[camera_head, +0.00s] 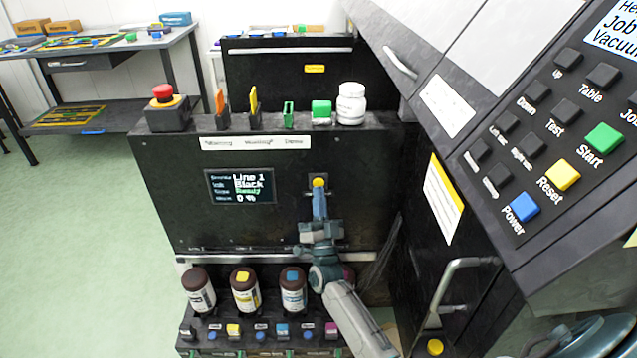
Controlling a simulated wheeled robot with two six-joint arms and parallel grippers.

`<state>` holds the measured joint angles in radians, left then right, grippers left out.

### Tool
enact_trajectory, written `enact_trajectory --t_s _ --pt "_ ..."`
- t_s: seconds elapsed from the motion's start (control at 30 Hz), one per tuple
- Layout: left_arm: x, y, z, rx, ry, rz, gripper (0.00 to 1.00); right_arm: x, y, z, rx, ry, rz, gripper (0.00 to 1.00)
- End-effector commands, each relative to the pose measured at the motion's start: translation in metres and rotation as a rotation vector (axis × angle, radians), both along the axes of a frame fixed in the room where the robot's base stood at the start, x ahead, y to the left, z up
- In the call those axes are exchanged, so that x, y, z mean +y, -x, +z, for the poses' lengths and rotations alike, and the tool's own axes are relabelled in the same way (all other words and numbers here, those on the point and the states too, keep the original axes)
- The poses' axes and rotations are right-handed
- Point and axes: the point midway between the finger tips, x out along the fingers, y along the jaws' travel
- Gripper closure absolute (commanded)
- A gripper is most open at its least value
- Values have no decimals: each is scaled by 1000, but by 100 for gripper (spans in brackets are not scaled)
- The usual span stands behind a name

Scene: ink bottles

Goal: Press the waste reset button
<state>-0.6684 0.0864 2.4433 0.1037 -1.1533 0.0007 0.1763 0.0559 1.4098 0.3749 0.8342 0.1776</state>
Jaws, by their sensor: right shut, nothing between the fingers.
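A round yellow button (318,182) sits on a small plate on the front of the black ink cabinet, right of its display (240,187). The display reads "Line 1", "Black", "Ready" and "0 %". No label naming the button can be read. My right gripper (319,196) is shut and empty, its blue fingers pointing up at the button. The fingertips are just below the button's visible face and cover its lower edge; whether they touch it I cannot tell. My left gripper is not in view.
On the cabinet top stand a red emergency button (165,97), coloured tabs and a white bottle (351,103). Brown ink bottles (245,292) stand below, left of my right arm. A control panel (570,130) with a yellow "Reset" key and a door handle (445,300) are at right.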

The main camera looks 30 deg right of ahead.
Motion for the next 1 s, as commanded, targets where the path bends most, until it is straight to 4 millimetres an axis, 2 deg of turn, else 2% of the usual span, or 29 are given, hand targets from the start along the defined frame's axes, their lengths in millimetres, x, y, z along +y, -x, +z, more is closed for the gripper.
enact_trajectory --t_s 0.27,0.7,1.0 --pt "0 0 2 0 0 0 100 1 3 0 0 -1 -1 100" --pt "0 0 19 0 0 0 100 19 40 1 0 -1 0 100" --pt "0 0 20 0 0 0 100 22 45 0 -1 -1 0 100"
